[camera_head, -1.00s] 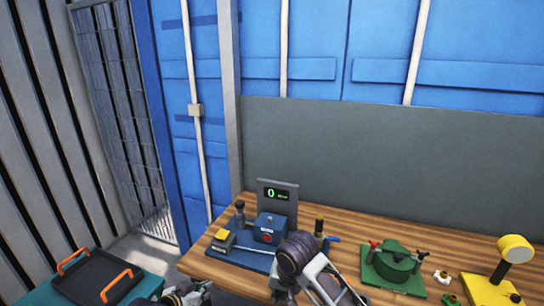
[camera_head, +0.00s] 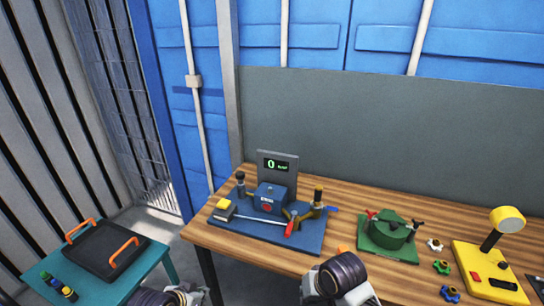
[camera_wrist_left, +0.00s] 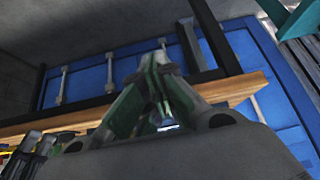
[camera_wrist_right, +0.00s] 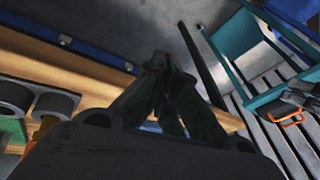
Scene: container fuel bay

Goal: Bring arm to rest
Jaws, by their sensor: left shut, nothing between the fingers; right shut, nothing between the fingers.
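My left gripper (camera_wrist_left: 161,62) is shut and empty, its green fingers together in the left wrist view. In the head view the left arm shows only at the bottom edge, left of the workbench. My right gripper (camera_wrist_right: 158,62) is shut and empty in the right wrist view. In the head view the right arm (camera_head: 342,278) shows as a dark rounded link and pale parts at the bottom, in front of the bench edge. Its fingertips are hidden there. Neither gripper touches anything that I can see.
The wooden workbench (camera_head: 222,245) holds a blue station (camera_head: 300,240) with a display reading 0, a green device (camera_head: 388,234), a yellow stand (camera_head: 497,284) and several small knobs. A teal side table (camera_head: 148,262) carries a black tray (camera_head: 97,252) with orange handles. Floor shows between them.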

